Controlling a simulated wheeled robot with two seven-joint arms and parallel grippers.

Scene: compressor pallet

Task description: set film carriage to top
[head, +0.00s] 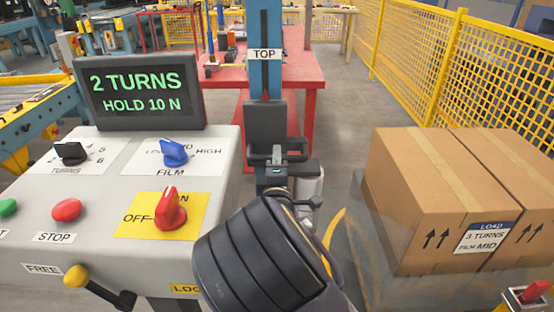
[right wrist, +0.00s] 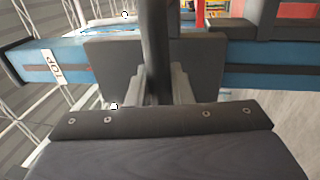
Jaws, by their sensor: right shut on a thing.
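The film carriage (head: 266,122) is a dark block on the blue mast (head: 265,20), below the TOP label (head: 265,54); a stretch of mast shows between them. My right gripper (head: 278,172) is at the carriage's near side. In the right wrist view its fingers (right wrist: 160,88) are shut on the carriage's dark handle bar (right wrist: 157,45), in front of the dark carriage plate (right wrist: 108,65). The TOP label also shows there (right wrist: 51,67), left of the plate. My left gripper is not in view.
The control panel (head: 60,185) stands left, with knobs and a screen (head: 140,92) reading "2 TURNS HOLD 10 N". Its yellow-knobbed lever (head: 77,276) is at FREE. Wrapped cartons (head: 420,190) labelled "3 TURNS FILM MID" stand right. A red table (head: 300,70) is behind the mast.

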